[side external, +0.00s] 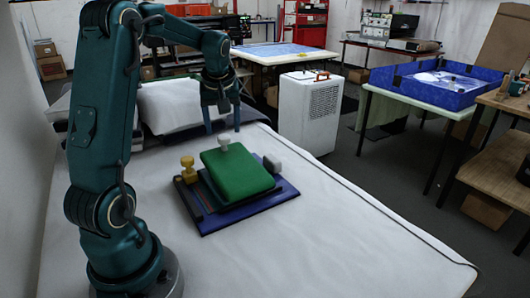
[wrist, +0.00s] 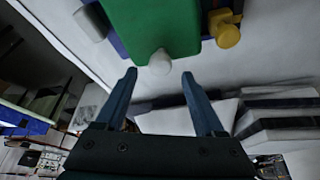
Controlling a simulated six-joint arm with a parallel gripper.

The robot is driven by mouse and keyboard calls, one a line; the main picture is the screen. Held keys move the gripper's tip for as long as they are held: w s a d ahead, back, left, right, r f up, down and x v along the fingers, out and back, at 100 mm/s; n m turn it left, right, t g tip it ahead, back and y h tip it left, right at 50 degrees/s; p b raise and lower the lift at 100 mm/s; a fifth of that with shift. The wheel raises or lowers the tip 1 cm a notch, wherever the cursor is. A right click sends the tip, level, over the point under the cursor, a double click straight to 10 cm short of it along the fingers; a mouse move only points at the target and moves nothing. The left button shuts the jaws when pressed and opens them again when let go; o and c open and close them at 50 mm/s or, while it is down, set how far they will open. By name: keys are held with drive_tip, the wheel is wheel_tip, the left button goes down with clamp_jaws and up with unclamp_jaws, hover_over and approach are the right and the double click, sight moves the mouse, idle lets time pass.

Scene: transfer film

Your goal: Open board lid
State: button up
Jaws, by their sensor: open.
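The board is a dark blue base (side external: 245,211) on the white-covered table, with a green lid (side external: 238,172) lying over it, slightly tilted. A white knob (side external: 224,144) stands at the lid's far edge; in the wrist view the white knob (wrist: 160,62) shows between and just beyond my fingertips. A yellow knob (side external: 188,168) is at the board's left and also shows in the wrist view (wrist: 226,34). A light grey block (side external: 272,163) sits at the right. My gripper (side external: 223,126) is open and empty, above and behind the lid's far edge; in the wrist view its fingers (wrist: 159,74) are spread apart.
The white-covered table (side external: 330,240) is clear in front and to the right of the board. A white bundle (side external: 170,103) lies at the table's back. A white appliance (side external: 308,112) stands beyond the table's far edge.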

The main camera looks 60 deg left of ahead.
sight(223, 136)
drive_tip(key=shift+x, duration=1.6)
clamp_jaws()
